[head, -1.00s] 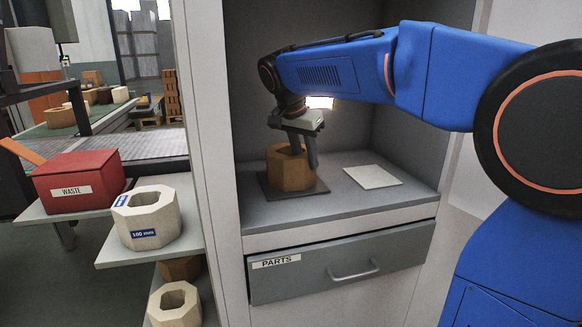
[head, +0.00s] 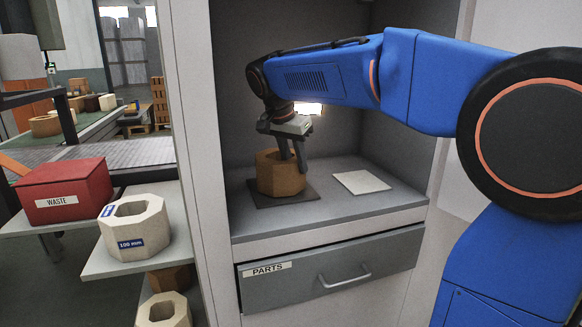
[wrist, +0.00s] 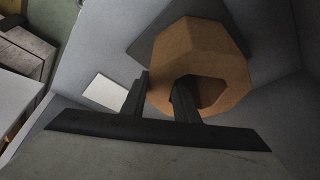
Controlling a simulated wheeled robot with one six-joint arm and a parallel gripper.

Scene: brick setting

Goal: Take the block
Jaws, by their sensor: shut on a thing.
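The block is a brown octagonal ring (head: 270,178) with an open hole in its top. It is upright at the dark square mat (head: 268,201) on the cabinet shelf; I cannot tell whether it still touches the mat. My gripper (head: 294,163) comes down from above and is shut on the block's wall at the right. In the wrist view, the right finger goes into the hole of the block (wrist: 223,62) and the left finger lies outside the wall. Both fingertips are partly hidden.
A pale square plate (head: 361,182) lies right of the mat. Cabinet walls enclose the shelf, above a PARTS drawer (head: 330,270). At left are a red WASTE box (head: 62,190) and a cream octagonal ring marked 100 mm (head: 150,240).

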